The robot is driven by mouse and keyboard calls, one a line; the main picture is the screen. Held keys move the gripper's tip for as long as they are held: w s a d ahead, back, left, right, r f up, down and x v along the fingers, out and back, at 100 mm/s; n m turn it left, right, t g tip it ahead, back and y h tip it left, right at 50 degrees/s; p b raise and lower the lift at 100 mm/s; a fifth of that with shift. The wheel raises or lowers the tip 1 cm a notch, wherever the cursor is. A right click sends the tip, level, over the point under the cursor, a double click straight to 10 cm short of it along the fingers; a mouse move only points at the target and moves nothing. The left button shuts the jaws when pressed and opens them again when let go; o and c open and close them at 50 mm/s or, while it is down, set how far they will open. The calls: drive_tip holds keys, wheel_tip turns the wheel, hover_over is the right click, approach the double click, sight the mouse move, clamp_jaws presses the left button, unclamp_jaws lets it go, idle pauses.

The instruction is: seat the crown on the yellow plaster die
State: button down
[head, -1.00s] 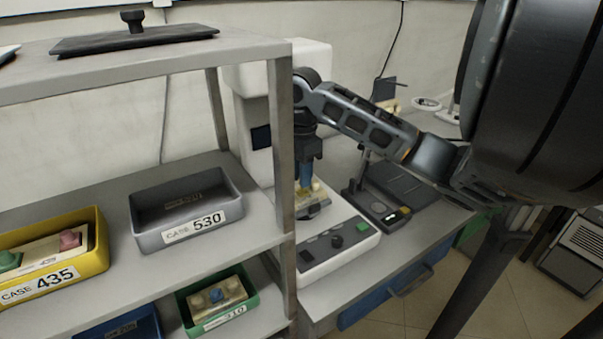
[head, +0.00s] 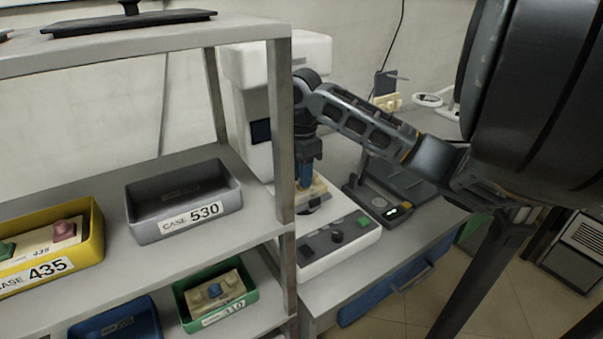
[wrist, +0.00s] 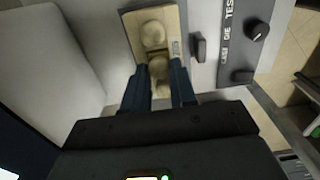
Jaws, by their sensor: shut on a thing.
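My gripper (wrist: 159,72) has blue fingers closed on a cream, dome-shaped piece (wrist: 159,67) over a pale yellow plaster block (wrist: 135,28). I cannot tell whether this piece is the crown or the plaster die. Another cream dome (wrist: 153,35) stands on the block just beyond the fingertips, and a pale part shows between the fingers. In the head view my gripper (head: 305,184) points down at the white tester, beside the post of the rack. The block (head: 319,187) shows partly behind it. The contact below the fingers is hidden.
The white tester's dark control panel (head: 335,240) lies in front of the block. The rack post (head: 281,130) stands close left. Case 530's grey bin (head: 150,218) looks empty; the yellow bin (head: 97,250) and green bin (head: 253,297) hold models. A dark scale (head: 380,207) is at right.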

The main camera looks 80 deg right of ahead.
drive_tip(key=shift+f, duration=0.25)
drive_tip(key=c, duration=0.8)
unclamp_jaws()
drive_tip(key=shift+r, duration=0.1)
wheel_tip(320, 180, up, 8)
drive_tip(key=shift+f, duration=0.15)
drive_tip(key=shift+s, duration=0.15)
